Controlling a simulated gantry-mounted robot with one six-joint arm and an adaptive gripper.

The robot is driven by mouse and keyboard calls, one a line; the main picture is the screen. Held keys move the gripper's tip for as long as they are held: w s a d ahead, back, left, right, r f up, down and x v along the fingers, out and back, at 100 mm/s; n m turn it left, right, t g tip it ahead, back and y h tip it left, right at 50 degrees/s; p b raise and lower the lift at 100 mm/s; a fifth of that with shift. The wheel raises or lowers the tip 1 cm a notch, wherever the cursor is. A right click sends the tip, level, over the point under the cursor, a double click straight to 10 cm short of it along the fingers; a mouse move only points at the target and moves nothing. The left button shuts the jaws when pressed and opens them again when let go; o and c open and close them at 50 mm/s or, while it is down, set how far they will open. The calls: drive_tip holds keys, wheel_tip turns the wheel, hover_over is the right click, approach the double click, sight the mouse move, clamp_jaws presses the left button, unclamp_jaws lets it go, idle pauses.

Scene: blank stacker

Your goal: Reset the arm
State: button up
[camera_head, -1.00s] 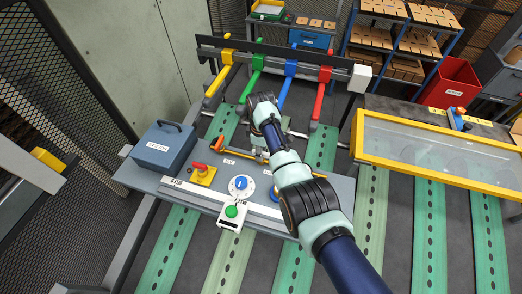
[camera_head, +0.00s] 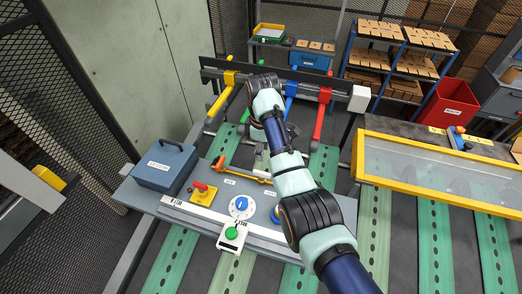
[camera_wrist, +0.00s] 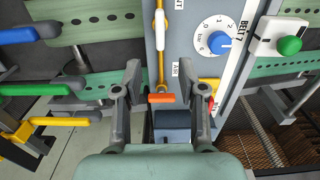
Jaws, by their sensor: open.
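My arm reaches from the lower right over the grey control bench (camera_head: 140,199), with its wrist in front of the colored levers. In the head view my gripper is mostly hidden by the arm. In the wrist view my gripper (camera_wrist: 160,70) is open, its two fingers wide apart with nothing held. It hangs above the bench. An orange-ended part of a yellow tool or lever (camera_wrist: 161,98) lies below, between the fingers in the picture. The blue dial (camera_wrist: 219,43) and green button (camera_wrist: 289,45) show to the right, clear of the fingers.
Yellow (camera_head: 220,101), green (camera_head: 247,92), blue (camera_head: 290,90) and red (camera_head: 320,112) levers stand behind the bench. A blue-grey box (camera_head: 165,168) sits at its left. A yellow-framed glass cover (camera_head: 440,170) is to the right. Mesh fencing is at the left.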

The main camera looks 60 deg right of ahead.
idle(0.3)
drive_tip(key=w+a+f+t+h, duration=0.1)
drive_tip(key=w+a+t, duration=0.35)
drive_tip(key=a, duration=0.85)
drive_tip(key=w+a+f+t+h, duration=0.1)
drive_tip(key=w+a+t+h, duration=0.1)
drive_tip(key=w+a, duration=0.85)
drive_tip(key=s+a+r+t+y, duration=0.1)
drive_tip(key=s+a+r+t, duration=0.2)
drive_tip(key=s+a, duration=0.3)
drive_tip(key=s+a+r+m+t+y, duration=0.1)
drive_tip(key=s+a+r, duration=0.5)
drive_tip(key=a, duration=1.1)
drive_tip(key=shift+r+m+t+y, duration=0.3)
drive_tip(key=shift+t+y, duration=0.2)
drive_tip(key=shift+t, duration=0.65)
